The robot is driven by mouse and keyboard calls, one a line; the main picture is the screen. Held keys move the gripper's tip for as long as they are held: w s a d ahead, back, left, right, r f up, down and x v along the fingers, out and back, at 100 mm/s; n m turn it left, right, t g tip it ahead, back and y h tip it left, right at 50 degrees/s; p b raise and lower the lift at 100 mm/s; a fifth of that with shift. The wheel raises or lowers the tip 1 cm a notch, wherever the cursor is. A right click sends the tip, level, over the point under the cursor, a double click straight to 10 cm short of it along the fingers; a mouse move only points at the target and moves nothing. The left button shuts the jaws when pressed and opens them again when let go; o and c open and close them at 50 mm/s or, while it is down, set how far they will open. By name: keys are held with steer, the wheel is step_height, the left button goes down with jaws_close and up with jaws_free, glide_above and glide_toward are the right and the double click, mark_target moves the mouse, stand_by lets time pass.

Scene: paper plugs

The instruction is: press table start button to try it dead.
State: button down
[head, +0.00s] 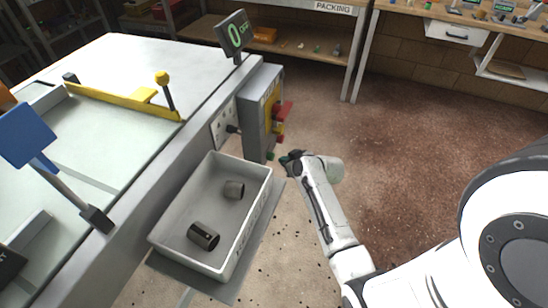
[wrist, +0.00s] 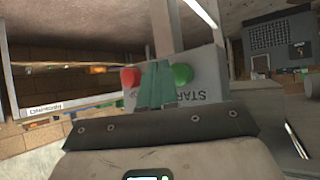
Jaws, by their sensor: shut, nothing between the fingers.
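The start button is a green button (wrist: 183,73) on a grey box face marked START, upside down in the wrist view. A red button (wrist: 129,77) sits to its left there. In the head view the grey control box (head: 254,128) hangs at the table's corner, with the green button (head: 270,156) low on its side. My gripper (head: 286,160) is shut and empty, just right of the green button. Its green fingers (wrist: 157,82) show in front of the box between the two buttons, close to the green one. Whether they touch is unclear.
A grey bin (head: 164,238) holding two dark cylinders stands below the box, left of my arm. The table (head: 120,55) carries a yellow bar (head: 125,100) and a display (head: 235,34) showing 0. A socket plate (head: 224,122) is beside the box. Floor to the right is clear.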

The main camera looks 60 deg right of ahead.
steer(key=s, duration=0.5)
steer(key=shift+d, duration=0.2)
steer(key=shift+w, duration=0.1)
stand_by(0.8)
